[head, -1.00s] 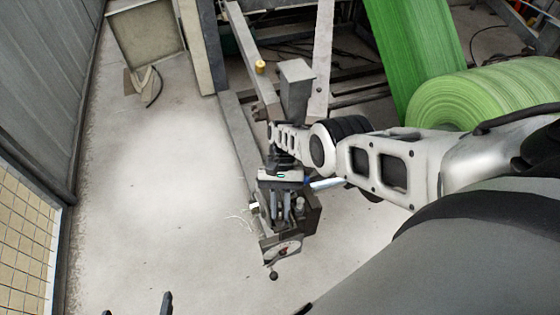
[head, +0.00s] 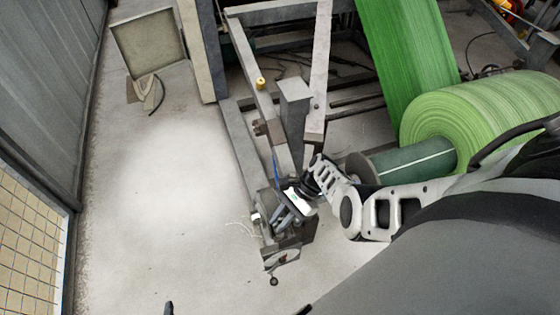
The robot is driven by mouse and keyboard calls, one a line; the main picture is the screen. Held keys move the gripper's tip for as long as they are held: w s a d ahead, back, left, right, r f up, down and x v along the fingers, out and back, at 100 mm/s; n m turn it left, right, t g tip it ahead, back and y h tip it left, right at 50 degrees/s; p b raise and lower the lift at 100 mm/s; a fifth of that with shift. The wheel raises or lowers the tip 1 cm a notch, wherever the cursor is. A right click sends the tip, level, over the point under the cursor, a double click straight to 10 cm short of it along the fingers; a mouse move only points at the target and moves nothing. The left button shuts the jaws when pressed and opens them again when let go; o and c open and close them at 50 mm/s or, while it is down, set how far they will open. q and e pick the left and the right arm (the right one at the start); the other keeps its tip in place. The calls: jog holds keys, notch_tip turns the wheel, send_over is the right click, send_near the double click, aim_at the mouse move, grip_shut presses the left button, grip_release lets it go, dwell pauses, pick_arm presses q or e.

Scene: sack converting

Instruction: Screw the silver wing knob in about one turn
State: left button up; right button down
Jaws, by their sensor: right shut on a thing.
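My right gripper (head: 279,222) comes in from the right and reaches down to a small dark metal block (head: 282,247) at the near end of the grey machine frame. It is shut at the top of this block, tilted in the picture. The silver wing knob cannot be made out; the fingers and the gripper body cover the spot where they grip. Of my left gripper (head: 168,308) only one dark fingertip shows at the bottom edge, far from the block.
A dial with a small dark ball handle (head: 274,282) sits on the block's near side. Grey beams (head: 240,140) run behind it, one with a brass-coloured knob (head: 261,82). A large green roll (head: 485,110) stands at the right.

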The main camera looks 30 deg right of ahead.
jog(key=shift+s+a+m+t, duration=0.15)
jog(key=shift+m+t, duration=0.55)
jog(key=shift+m, duration=0.4)
jog(key=shift+f, duration=0.1)
jog(key=c, duration=1.6)
grip_release()
jog(key=shift+o, duration=0.7)
jog(key=v, duration=1.6)
jog(key=shift+s, duration=0.1)
